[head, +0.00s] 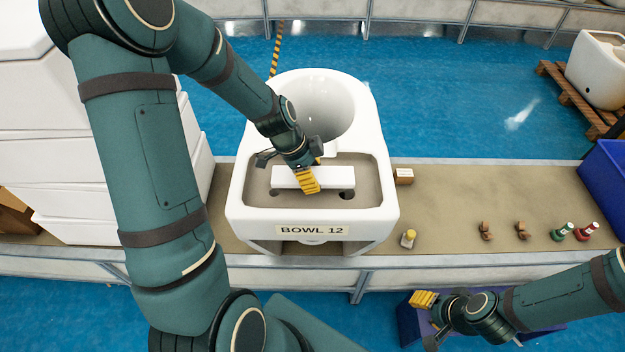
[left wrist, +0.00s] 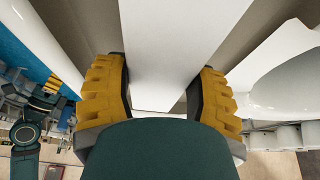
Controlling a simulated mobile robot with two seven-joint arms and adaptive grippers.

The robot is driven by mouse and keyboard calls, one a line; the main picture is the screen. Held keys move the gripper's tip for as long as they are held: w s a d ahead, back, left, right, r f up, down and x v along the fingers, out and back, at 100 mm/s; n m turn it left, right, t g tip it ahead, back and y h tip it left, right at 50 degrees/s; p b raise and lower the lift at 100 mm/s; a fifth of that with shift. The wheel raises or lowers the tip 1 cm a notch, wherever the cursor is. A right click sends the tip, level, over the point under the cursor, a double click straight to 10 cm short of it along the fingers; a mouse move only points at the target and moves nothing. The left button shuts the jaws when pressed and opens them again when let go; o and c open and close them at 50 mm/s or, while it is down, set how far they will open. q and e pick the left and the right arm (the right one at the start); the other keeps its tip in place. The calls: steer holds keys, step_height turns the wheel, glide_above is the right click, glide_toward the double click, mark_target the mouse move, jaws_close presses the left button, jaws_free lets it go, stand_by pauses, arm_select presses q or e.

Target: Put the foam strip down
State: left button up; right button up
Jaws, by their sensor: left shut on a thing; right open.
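The white foam strip (head: 286,179) lies level across the tan rear recess of the white toilet bowl labelled BOWL 12 (head: 382,205). My left gripper (head: 308,181) is shut on the strip, coming down from above. In the left wrist view the strip (left wrist: 170,55) runs between the two yellow ribbed fingers. I cannot tell whether the strip's underside touches the recess floor. Dark round spots show just below the strip near its ends. My right gripper (head: 430,318) is open and empty, low at the right, in front of the conveyor.
The tan conveyor (head: 450,205) carries a small box (head: 404,176), a yellow-topped bottle (head: 408,239), two brown pieces (head: 486,231), a green bottle (head: 562,232) and a red bottle (head: 587,232). A blue bin (head: 608,175) stands at the right edge.

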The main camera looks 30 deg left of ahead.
arm_select(q)
step_height(320, 180, down, 3)
steer(key=shift+w+r, duration=0.1)
steer(key=shift+r, duration=0.1)
steer(key=shift+r, duration=0.1)
steer(key=shift+f+b, duration=0.25)
steer(key=shift+b, duration=0.15)
steer(key=o, duration=0.9)
steer(key=shift+r, duration=0.1)
steer(key=shift+o, duration=0.3)
steer(key=shift+r+p, duration=0.2)
steer(key=shift+p, duration=0.1)
steer(key=p+v, duration=0.1)
steer(key=v, duration=1.1)
steer(key=shift+p, duration=0.35)
